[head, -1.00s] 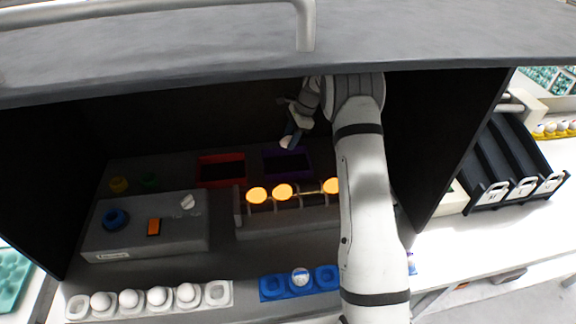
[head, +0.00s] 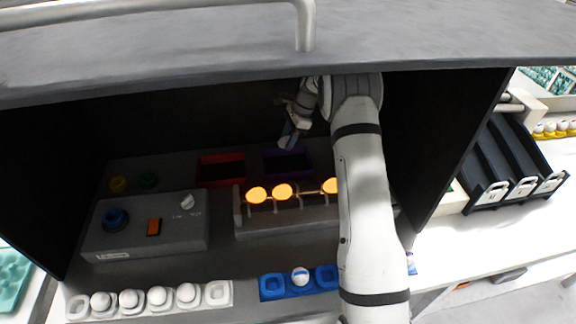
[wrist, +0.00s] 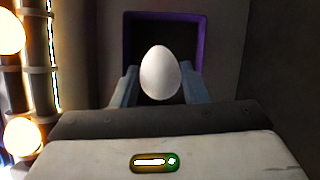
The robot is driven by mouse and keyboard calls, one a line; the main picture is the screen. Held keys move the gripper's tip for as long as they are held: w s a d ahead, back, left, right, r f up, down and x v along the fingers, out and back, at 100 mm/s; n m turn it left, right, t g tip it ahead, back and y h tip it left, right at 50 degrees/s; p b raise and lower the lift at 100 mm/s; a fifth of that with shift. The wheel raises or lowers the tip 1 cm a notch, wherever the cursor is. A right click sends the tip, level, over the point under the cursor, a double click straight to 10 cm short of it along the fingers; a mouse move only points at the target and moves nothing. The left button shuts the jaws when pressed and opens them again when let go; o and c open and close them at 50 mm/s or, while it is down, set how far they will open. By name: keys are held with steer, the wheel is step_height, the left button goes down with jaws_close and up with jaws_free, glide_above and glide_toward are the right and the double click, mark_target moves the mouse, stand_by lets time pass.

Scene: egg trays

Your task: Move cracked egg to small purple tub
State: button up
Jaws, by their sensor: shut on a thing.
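A white egg (wrist: 160,74) is held between the two blue fingers of my gripper (wrist: 160,88) in the wrist view. No crack shows on the side facing the camera. The small purple tub (head: 267,163) stands at the back of the dark enclosure; its rim also shows behind the egg in the wrist view (wrist: 170,16). The egg overlaps the tub's dark opening in that view. In the head view my gripper (head: 289,138) is above the tub's back edge, and the egg is hard to make out there. The height above the tub cannot be told.
A red tub (head: 221,183) stands left of the purple one. In front is a rack (head: 285,228) with several glowing round lights. A grey control box (head: 180,240) is at left. A white egg tray (head: 205,304) and a blue tray (head: 270,290) with one egg line the front.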

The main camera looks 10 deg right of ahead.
mark_target(283, 167)
steer(key=shift+f, duration=0.15)
steer(key=shift+f+b, duration=0.85)
steer(key=shift+f, duration=0.75)
steer(key=shift+f+b, duration=1.55)
steer(key=shift+f, duration=1.25)
stand_by(0.7)
stand_by(0.3)
steer(key=o, duration=0.7)
